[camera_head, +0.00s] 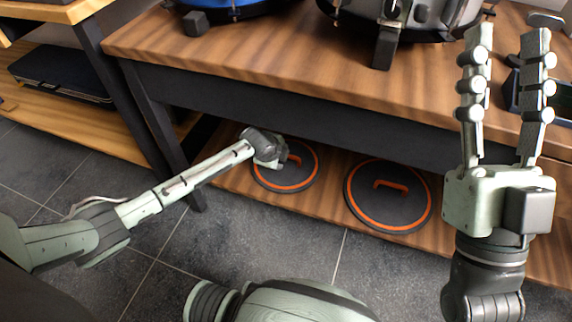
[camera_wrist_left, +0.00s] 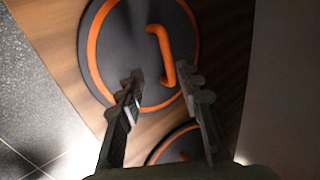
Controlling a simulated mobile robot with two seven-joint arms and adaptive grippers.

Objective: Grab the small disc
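The small disc (camera_head: 285,178) is dark with an orange ring and an orange handle. It lies on the low wooden shelf under the table, left of a larger similar disc (camera_head: 388,211). My left gripper (camera_head: 272,151) is over the small disc and hides its upper left part. In the left wrist view, the small disc (camera_wrist_left: 122,45) shows its raised orange handle (camera_wrist_left: 160,55) beyond my left gripper's fingers (camera_wrist_left: 163,85). These fingers are apart, with nothing held between them. My right gripper (camera_head: 508,38) is open and empty, raised at the right with its fingers up.
The wooden table (camera_head: 270,58) overhangs the shelf. Blue (camera_head: 236,8) and dark round instruments stand on top. A side rack with a dark case (camera_head: 62,75) is at the left. The grey floor (camera_head: 250,235) in front is bare.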

